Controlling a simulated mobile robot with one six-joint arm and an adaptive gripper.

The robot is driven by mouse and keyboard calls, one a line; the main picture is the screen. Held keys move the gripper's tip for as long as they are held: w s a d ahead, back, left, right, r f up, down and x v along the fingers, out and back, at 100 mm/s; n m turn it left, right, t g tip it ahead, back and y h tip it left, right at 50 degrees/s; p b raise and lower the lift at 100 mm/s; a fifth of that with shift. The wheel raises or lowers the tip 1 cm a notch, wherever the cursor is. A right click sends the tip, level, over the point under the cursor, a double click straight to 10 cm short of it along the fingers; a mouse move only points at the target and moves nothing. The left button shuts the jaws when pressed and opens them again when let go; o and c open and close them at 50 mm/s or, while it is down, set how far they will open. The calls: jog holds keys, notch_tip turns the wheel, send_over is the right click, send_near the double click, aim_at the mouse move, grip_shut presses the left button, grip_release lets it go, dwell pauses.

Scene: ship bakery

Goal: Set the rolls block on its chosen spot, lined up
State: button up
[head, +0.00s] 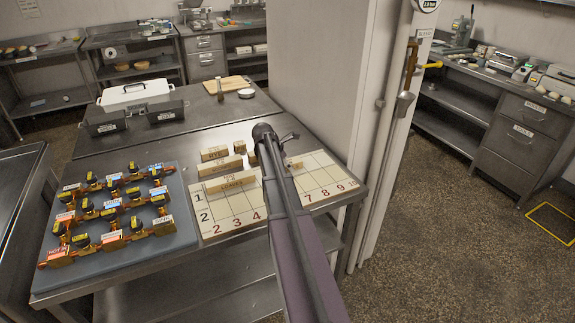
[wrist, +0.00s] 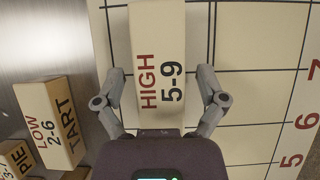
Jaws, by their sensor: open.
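My gripper (wrist: 161,74) is open, with one finger on each side of a cream block (wrist: 159,45) reading "HIGH 5-9". Its name is out of view, so I cannot tell whether it is the rolls block. In the wrist view the block lies along the grid lines, near the left edge of the numbered board (wrist: 232,105). Whether the fingers touch it is unclear. In the head view the board (head: 247,203) is partly hidden by my arm, and the end of a block (head: 294,163) shows just right of the arm. Another long block (head: 231,182) stands on the board's left part.
A block reading "TART LOW 2-6" (wrist: 50,122) and a "PIE" block (wrist: 16,158) stand on steel left of the board. A blue-grey tray (head: 170,245) with several labelled pieces lies left of the board. A white bin (head: 135,92) and dark boxes (head: 104,120) stand behind.

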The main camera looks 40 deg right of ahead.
jog(key=p+v, duration=1)
jog(key=v, duration=0.1)
jog(key=shift+a+r, duration=0.2)
jog(key=shift+r, duration=0.2)
jog(key=shift+a, duration=0.1)
dwell(0.6)
jog(key=s+a+m+y, duration=0.2)
jog(key=s+a+m, duration=0.3)
jog(key=a, duration=0.7)
jog(key=s+a+f+m+t+y, duration=0.1)
jog(key=s+a+m, duration=0.4)
jog(key=a, duration=0.7)
jog(key=s+a+f+m+y, duration=0.1)
jog(key=s+a+m, duration=0.4)
jog(key=a, duration=0.8)
jog(key=s+y, duration=0.1)
jog(key=s, duration=0.2)
jog(key=shift+f+y, duration=0.25)
jog(key=shift+y, duration=0.15)
